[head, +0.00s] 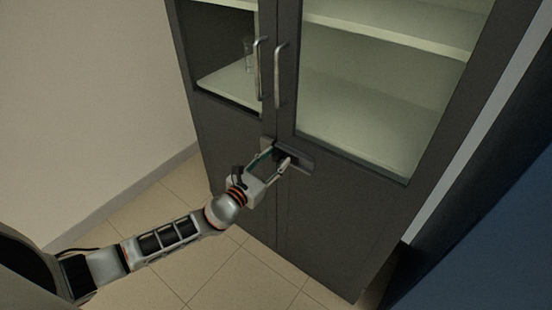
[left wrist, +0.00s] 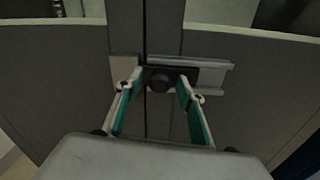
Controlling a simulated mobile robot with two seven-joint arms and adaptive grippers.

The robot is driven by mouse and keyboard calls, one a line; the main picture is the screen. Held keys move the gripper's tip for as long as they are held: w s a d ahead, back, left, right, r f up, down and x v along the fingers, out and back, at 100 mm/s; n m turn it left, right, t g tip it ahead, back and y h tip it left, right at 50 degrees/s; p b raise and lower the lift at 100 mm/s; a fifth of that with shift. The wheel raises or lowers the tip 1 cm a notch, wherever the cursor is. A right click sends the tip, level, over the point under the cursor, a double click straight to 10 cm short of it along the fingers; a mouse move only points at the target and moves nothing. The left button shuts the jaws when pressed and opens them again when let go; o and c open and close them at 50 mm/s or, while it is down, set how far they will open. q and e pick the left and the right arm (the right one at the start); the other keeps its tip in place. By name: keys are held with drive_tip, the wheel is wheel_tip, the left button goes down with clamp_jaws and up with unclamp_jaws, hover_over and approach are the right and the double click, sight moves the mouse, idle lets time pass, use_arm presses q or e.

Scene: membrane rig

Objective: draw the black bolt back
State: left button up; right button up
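The black bolt (left wrist: 160,80) shows in the left wrist view as a dark round knob with a dark bar behind it. It sits at the seam between the two cabinet doors. A grey rail (left wrist: 213,74) lies to its right and a grey plate (left wrist: 123,68) to its left. My left gripper (left wrist: 160,88) is open, with one fingertip on each side of the knob; I cannot tell whether either touches it. In the head view the left gripper (head: 279,156) is at the bolt and partly hides it. My right gripper is not in view.
The dark cabinet (head: 340,215) has glazed upper doors with two upright metal handles (head: 278,76) above the bolt. A glass vessel (head: 248,54) stands on a shelf inside. A beige wall is at the left, a blue surface (head: 490,220) at the right. The tiled floor looks clear.

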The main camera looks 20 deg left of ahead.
sight(296, 158)
use_arm(q)
drive_tip(key=shift+w+d, duration=0.1)
drive_tip(key=shift+w, duration=0.2)
clamp_jaws()
drive_tip(key=d, duration=0.1)
drive_tip(key=s+d+p, duration=0.1)
drive_tip(key=d, duration=0.2)
drive_tip(key=shift+s+d+r, duration=0.15)
drive_tip(key=shift+s+d, duration=0.05)
drive_tip(key=shift+s, duration=0.1)
drive_tip(key=shift+d, duration=0.15)
unclamp_jaws()
drive_tip(key=shift+d, duration=0.1)
drive_tip(key=shift+s, duration=0.15)
